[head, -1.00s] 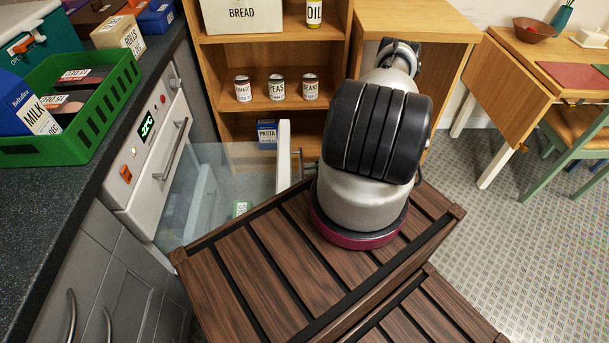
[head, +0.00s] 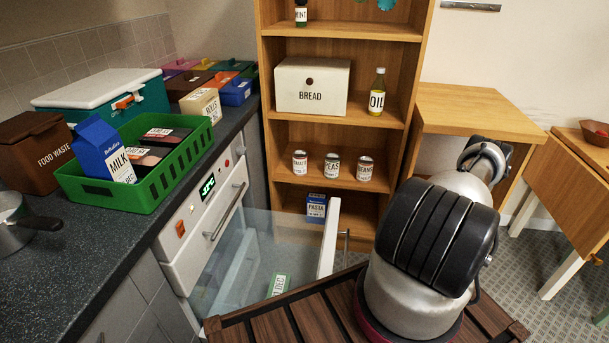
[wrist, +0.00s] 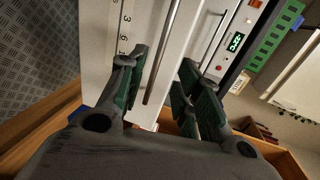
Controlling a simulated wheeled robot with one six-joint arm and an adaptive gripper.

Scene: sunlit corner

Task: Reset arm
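My gripper (wrist: 165,88) shows in the wrist view with its two dark green-padded fingers spread apart and nothing visible between them. Beyond the fingers is a white appliance front with long bar handles and a lit green display (wrist: 236,42). In the head view my arm rises at the lower right over my wooden-slatted body, and its gripper end is hidden from that view.
A see-through pulled-out compartment with a white front (head: 328,238) extends from the white appliance, with a green-labelled item (head: 279,285) inside. A green crate (head: 150,197) holds a milk carton on the dark counter. A wooden shelf (head: 332,121) stands behind.

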